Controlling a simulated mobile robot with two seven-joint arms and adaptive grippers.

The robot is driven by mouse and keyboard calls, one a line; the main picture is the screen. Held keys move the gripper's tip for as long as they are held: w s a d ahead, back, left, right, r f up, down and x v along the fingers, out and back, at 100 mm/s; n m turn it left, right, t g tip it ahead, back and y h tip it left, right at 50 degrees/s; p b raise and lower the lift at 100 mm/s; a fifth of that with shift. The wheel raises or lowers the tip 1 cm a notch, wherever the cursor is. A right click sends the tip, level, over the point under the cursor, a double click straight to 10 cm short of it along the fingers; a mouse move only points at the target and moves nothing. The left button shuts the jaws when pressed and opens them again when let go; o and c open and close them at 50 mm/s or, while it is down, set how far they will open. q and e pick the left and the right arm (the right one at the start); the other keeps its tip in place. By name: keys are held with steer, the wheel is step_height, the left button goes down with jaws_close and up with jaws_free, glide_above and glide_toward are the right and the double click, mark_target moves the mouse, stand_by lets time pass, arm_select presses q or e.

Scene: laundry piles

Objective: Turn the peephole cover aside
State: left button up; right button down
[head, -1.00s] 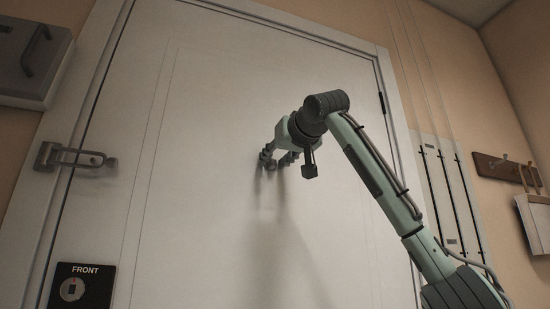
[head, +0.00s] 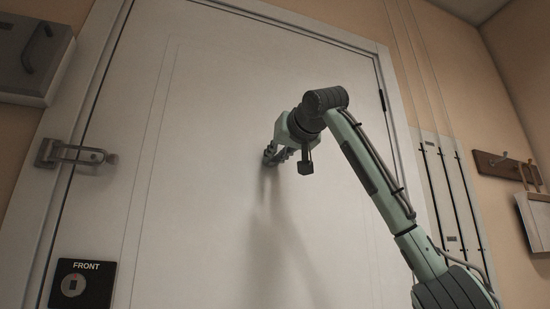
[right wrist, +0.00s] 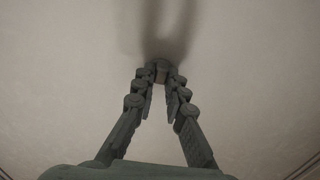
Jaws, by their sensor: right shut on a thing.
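The peephole cover (right wrist: 161,66) is a small piece on the white door (head: 215,120), seen between my fingertips in the right wrist view. My right gripper (head: 270,157) reaches up to the door's upper middle in the head view. In the right wrist view my right gripper (right wrist: 160,76) has both fingers closed in on the cover from its two sides. The fingers hide much of the cover, and in the head view I cannot make it out apart from the fingertips. How far it is turned cannot be told. My left gripper is in neither view.
A metal swing latch (head: 75,155) sits on the door's left edge. A black FRONT plate (head: 82,285) is below it. A grey box (head: 35,60) hangs at upper left. A hook rail (head: 505,168) is on the right wall. The door face around the gripper is bare.

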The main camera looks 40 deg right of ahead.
steer(key=m, duration=0.3)
steer(key=a+m+b, duration=0.1)
steer(key=m, duration=0.2)
steer(key=a+m, duration=0.1)
steer(key=m, duration=0.2)
steer(key=shift+w+r+b, duration=0.25)
steer(key=shift+r+b, duration=0.1)
steer(key=shift+r, duration=0.05)
steer(key=m, duration=0.2)
steer(key=shift+r+m, duration=0.25)
steer(key=shift+m, duration=0.15)
steer(key=shift+r+m, duration=0.1)
steer(key=shift+m, duration=0.4)
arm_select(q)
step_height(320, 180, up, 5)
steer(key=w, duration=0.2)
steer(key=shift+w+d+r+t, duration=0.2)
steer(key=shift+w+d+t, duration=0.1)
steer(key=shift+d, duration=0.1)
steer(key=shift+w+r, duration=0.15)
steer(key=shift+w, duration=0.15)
arm_select(e)
steer(key=c, duration=1.6)
jaws_free()
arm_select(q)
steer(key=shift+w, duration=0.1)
arm_select(e)
steer(key=shift+o, duration=0.2)
